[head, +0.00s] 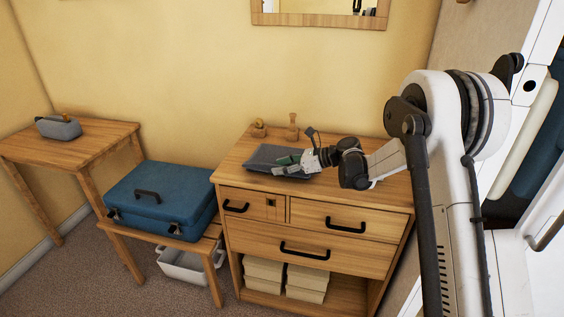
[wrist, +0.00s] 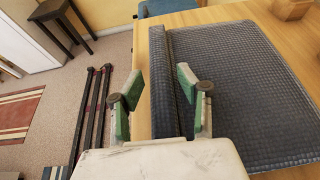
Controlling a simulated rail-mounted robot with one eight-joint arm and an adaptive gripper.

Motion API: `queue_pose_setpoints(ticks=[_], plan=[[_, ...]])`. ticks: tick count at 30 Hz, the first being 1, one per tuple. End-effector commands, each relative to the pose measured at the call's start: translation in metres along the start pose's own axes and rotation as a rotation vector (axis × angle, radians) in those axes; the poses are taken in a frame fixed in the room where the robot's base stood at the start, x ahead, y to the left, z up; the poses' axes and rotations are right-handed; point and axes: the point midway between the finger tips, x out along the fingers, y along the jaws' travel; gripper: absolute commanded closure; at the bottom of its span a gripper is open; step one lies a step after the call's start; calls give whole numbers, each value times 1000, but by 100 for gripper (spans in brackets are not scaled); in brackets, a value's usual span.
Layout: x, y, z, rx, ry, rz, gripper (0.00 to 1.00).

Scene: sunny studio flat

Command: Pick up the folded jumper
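A flat dark grey piece with a woven texture (head: 262,153) lies on top of the wooden dresser. In the wrist view this grey piece (wrist: 255,85) looks like a shallow tray with a raised edge along its left side; I cannot tell whether it is the folded jumper. Nothing else in view is clearly a jumper. My gripper (head: 287,165) is low over the grey piece. In the wrist view my gripper (wrist: 160,97) is open, its green fingers on either side of the raised edge. A gap shows at the left finger; contact at the right is unclear.
The wooden dresser (head: 350,188) bears two small wooden objects (head: 293,127) at the back. To its left, a closed blue suitcase (head: 160,195) rests on a low stand. A side table (head: 95,145) holds a grey container (head: 58,129). The dresser top's right part looks clear beneath my arm.

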Motion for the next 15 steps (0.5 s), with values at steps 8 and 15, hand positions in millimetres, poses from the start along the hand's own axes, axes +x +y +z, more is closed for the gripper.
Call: queue_pose_setpoints(ticks=[8, 15], plan=[[0, 0, 0, 0, 0, 0, 100], [0, 0, 0, 0, -1, 0, 100]])
